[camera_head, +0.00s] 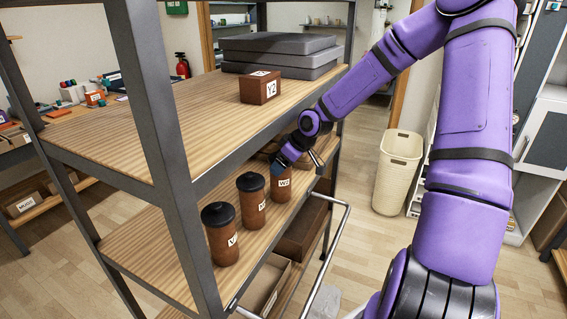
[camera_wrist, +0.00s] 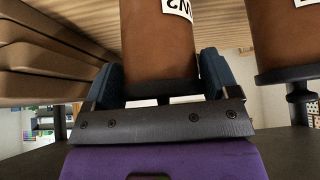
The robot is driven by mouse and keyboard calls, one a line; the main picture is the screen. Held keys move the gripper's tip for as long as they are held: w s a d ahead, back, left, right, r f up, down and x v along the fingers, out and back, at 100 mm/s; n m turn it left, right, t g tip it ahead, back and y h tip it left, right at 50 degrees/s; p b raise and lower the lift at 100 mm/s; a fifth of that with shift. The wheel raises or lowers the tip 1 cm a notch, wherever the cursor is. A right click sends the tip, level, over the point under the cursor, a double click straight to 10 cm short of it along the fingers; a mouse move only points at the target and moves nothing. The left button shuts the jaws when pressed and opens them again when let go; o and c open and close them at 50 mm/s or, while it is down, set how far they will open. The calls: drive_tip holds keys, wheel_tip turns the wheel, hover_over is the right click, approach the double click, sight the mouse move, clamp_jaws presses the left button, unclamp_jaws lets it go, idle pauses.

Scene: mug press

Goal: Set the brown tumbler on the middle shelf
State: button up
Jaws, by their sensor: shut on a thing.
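The brown tumbler (camera_head: 281,188) with a white label is at the middle shelf (camera_head: 150,250), at the far end of a row of similar tumblers. My gripper (camera_head: 290,158) comes down on it from above. In the wrist view the tumbler (camera_wrist: 157,45) stands between the two blue fingers, and my gripper (camera_wrist: 158,88) is shut on its upper end near the dark lid. The tumbler looks upright. Its base is out of the wrist view, so I cannot tell whether it touches the shelf.
Two brown tumblers with black lids, a middle one (camera_head: 252,205) and a near one (camera_head: 222,240), stand in the row. A brown box (camera_head: 260,88) and grey slabs (camera_head: 278,50) lie on the top shelf, above the arm's reach-in. A dark post (camera_head: 165,130) stands left.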

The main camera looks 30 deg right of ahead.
drive_tip(key=o, duration=1.2)
drive_tip(key=shift+f, duration=0.1)
drive_tip(key=v, duration=0.7)
drive_tip(key=shift+r, duration=0.35)
drive_tip(key=shift+s, duration=0.1)
